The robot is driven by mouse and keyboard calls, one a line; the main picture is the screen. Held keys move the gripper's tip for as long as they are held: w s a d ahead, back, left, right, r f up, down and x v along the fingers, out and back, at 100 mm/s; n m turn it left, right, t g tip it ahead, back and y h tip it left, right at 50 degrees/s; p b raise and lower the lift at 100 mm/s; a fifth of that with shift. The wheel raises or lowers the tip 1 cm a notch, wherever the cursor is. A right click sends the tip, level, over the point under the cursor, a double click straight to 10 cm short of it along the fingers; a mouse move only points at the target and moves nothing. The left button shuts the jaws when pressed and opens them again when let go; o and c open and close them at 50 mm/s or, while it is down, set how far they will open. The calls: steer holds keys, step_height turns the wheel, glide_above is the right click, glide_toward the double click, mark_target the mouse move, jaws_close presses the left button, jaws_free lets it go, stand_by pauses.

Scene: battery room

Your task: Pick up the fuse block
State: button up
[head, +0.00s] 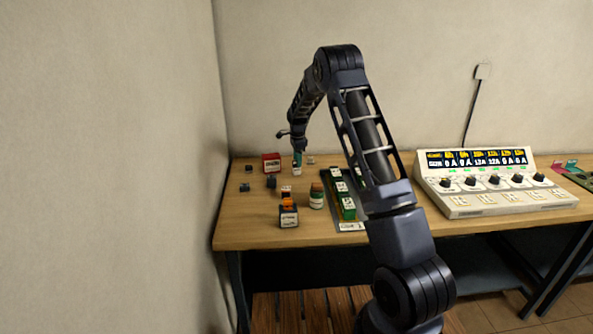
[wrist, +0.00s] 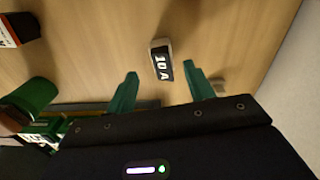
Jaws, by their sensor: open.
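The fuse block (wrist: 162,62) is a small dark block with a pale end and "10 A" in white on its face. The two green fingers are open, with a gap on each side of the block, and nothing is held. In the head view my gripper (head: 298,158) points down near the back left of the table, just above a small whitish piece that looks like this block (head: 297,171).
A smaller grey piece (wrist: 220,86) lies beside the right finger. A red box (head: 271,162), a green-capped jar (head: 317,198) and an orange-topped box (head: 289,215) stand nearby. A tray of green modules (head: 351,226) is to the right, then a white console (head: 490,183). Walls border the table.

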mark_target(297, 168)
steer(key=shift+w+a+f, duration=0.1)
steer(key=shift+a+f, duration=0.05)
steer(key=shift+f, duration=1.25)
steer(key=shift+w+a+f, duration=0.1)
steer(key=shift+f, duration=1.3)
steer(key=c, duration=1.1)
steer(key=shift+r, duration=0.1)
